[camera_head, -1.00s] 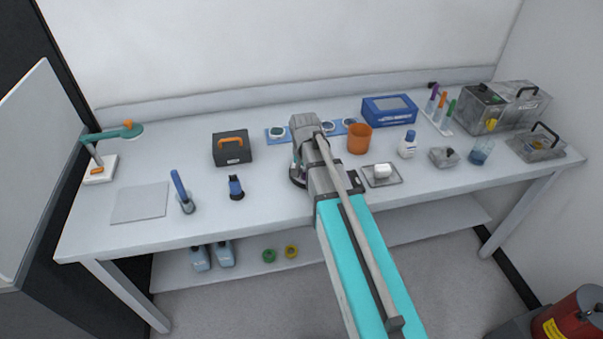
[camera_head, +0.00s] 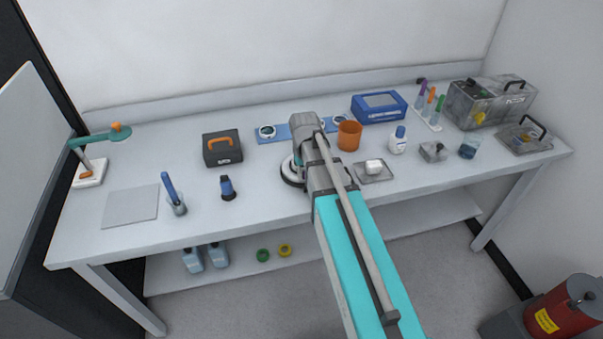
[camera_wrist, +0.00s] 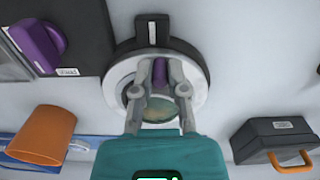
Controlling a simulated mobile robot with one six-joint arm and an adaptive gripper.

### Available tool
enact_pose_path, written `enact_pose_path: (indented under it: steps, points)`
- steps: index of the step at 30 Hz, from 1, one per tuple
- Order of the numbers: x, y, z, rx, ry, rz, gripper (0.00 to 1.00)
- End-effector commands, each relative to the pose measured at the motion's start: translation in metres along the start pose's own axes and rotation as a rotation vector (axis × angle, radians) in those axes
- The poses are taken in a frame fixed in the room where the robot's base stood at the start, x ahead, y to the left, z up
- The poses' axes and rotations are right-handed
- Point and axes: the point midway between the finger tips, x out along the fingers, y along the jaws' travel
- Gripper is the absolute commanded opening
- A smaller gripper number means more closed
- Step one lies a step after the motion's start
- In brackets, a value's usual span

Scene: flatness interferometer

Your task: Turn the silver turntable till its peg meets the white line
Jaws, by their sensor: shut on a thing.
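The silver turntable (camera_wrist: 198,90) is a pale ring on a round black base in the wrist view. Its left edge shows beside my arm in the head view (camera_head: 287,174). The purple peg (camera_wrist: 159,74) stands between the fingertips of my gripper (camera_wrist: 160,66), which is shut on it. The white line (camera_wrist: 152,32) is on a black block at the top of the base. The peg sits just below the line in the picture, slightly to its right. In the head view my arm hides the peg and the line.
A black box with a purple knob (camera_wrist: 37,46) is left of the turntable in the wrist view. An orange cup (camera_head: 349,135), a black case with an orange handle (camera_head: 222,148) and a dish with a white block (camera_head: 374,170) stand nearby. The front-left bench is partly clear.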

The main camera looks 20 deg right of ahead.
Motion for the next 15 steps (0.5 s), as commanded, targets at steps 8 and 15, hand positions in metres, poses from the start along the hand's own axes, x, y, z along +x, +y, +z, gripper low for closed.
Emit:
enact_pose_path:
  steps: [8,15]
  points:
    - [0.0001,0.0051,0.0005,-0.084,0.0,0.001,0.0]
    - [0.0,0.0068,0.0005,-0.112,0.001,0.001,0.0]
